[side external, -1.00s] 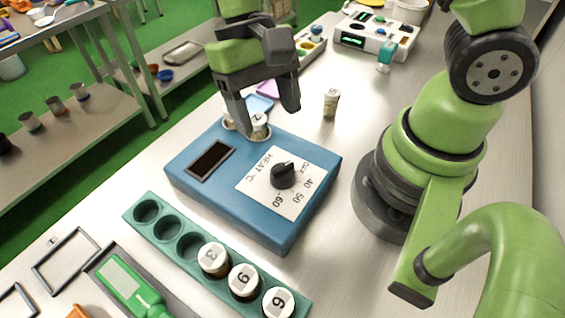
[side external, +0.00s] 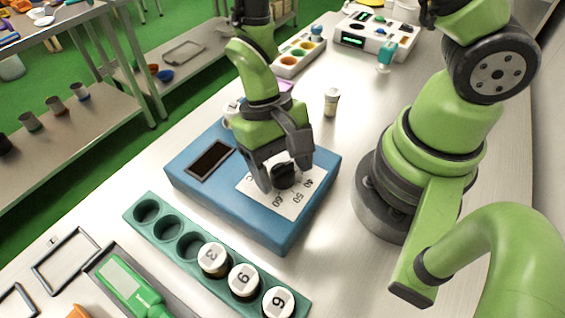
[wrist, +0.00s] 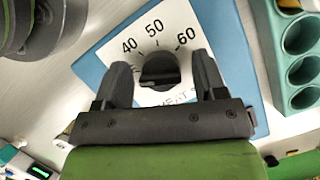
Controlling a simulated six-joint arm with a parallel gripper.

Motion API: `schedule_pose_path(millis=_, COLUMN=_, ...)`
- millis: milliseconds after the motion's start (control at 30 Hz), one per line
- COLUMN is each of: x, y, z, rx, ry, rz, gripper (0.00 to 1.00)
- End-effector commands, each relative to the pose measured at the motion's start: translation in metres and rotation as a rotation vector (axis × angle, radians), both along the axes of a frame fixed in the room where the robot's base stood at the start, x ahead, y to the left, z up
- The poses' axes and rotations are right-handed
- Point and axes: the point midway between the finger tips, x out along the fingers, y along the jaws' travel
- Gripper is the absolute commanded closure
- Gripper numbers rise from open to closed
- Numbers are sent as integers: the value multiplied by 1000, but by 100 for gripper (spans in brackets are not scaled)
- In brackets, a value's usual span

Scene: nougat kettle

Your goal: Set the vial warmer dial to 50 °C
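The vial warmer is a blue box (side external: 210,198) with a dark display (side external: 210,160). Its white heat scale plate (side external: 300,205) carries the marks 40, 50 and 60. The black dial (side external: 284,176) stands on this plate. It also shows in the wrist view as a dark knob (wrist: 160,70) below the 50 mark; I cannot tell surely where its pointer aims. My gripper (wrist: 162,80) is open, with one finger on each side of the knob and visible gaps between. In the side view my gripper (side external: 285,170) points down over the dial and hides part of the plate.
A green rack (side external: 165,220) in front holds several vials with numbered white caps and has empty holes. A capped vial (side external: 331,102) stands behind the warmer. My arm base is to the right.

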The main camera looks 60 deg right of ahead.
Motion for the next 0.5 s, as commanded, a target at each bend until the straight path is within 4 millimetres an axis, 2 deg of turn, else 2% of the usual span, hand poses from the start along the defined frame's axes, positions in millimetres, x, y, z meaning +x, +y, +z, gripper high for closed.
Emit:
schedule_pose_path(millis=33, x=0, y=0, z=0, rx=0, ry=0, rz=0, gripper=47)
schedule_pose_path(millis=100, x=0, y=0, z=0, rx=0, ry=0, rz=0, gripper=64)
schedule_pose_path(millis=200, x=0, y=0, z=0, rx=1, ry=0, rz=-1, gripper=82)
schedule_pose_path(millis=500, x=0, y=0, z=0, rx=1, ry=0, rz=-32, gripper=82)
